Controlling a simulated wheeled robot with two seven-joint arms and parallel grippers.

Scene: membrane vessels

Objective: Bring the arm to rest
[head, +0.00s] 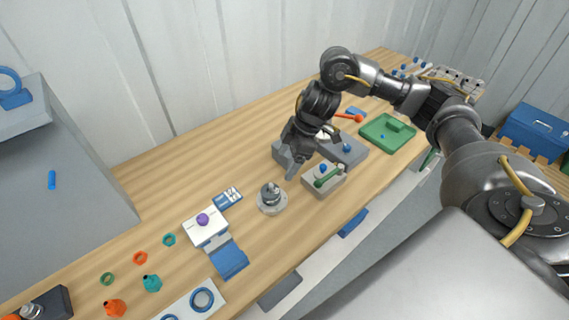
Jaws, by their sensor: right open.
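My right arm (458,130) reaches in from the right and bends over the wooden bench. My right gripper (291,160) hangs at the end of it, pointing down, its jaws open with nothing visible between them. It is above the back of the bench, in front of a grey block that it partly hides. A metal vessel on a round base (272,200) stands left of and below the gripper in the picture. Whether the fingertips touch anything is hard to tell. My left gripper is out of view.
A grey fixture (352,152) and a green tray (374,136) stand behind to the right. A white block with a purple knob (207,232), loose rings and fittings (152,284) lie towards the left. A grey cabinet (70,190) borders the left. Open bench lies between cabinet and gripper.

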